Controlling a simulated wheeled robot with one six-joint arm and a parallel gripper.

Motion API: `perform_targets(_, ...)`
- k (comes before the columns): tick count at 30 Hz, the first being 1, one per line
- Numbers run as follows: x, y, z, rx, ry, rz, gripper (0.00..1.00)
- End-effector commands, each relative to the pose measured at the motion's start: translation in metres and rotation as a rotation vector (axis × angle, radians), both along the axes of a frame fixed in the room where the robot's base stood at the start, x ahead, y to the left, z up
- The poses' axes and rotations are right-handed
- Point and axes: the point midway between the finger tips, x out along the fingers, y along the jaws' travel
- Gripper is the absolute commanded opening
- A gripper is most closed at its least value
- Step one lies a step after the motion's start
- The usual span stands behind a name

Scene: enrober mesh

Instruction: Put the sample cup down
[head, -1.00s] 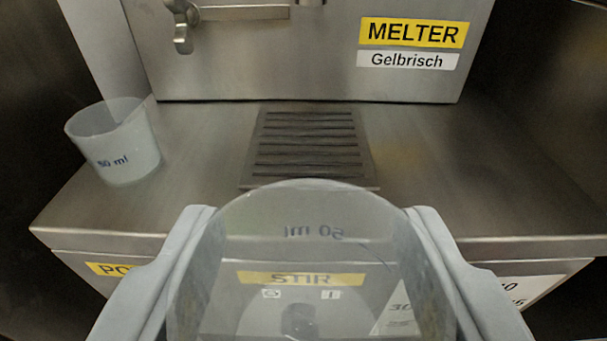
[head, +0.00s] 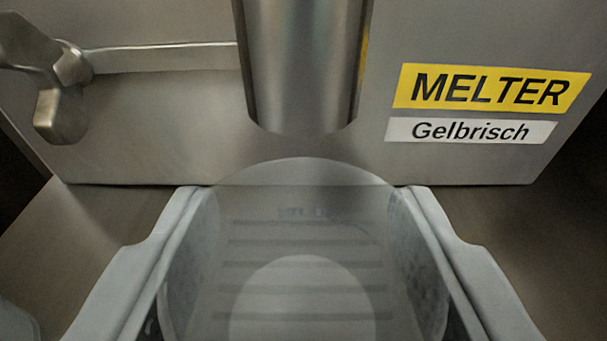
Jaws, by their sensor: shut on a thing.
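The sample cup (head: 300,185) is clear and see-through, with faint reversed lettering on its far wall. My gripper (head: 305,235) is shut on it, one grey finger on each side. The cup is in front of the melter's spout (head: 305,70), with its rim a little below the spout's lower end in the picture. The slotted drip grate (head: 300,250) shows through the cup's wall. I cannot tell whether the cup's base touches the grate.
The melter's steel front (head: 160,140) stands right behind, with a yellow MELTER label (head: 490,88) and a white Gelbrisch label (head: 470,130). A lever handle (head: 60,75) sticks out at upper left. The edge of another cup (head: 15,325) shows at lower left. Bare counter (head: 520,240) lies at right.

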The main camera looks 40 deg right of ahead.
Motion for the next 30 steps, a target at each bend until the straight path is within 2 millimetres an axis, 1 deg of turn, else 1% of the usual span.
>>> perform_targets(8,0.014,-0.01,0.0,-0.001,0.001,-0.001,0.26)
perform_targets(13,0.015,-0.011,-0.025,-0.001,0.003,0.002,0.26)
perform_targets(16,0.015,-0.011,-0.034,-0.001,0.001,0.0,0.26)
perform_targets(27,0.015,-0.01,-0.038,-0.001,0.0,0.001,0.26)
perform_targets(28,0.015,-0.01,-0.038,-0.001,0.0,0.001,0.53)
perform_targets(30,0.015,-0.01,-0.038,-0.001,0.0,0.001,0.67)
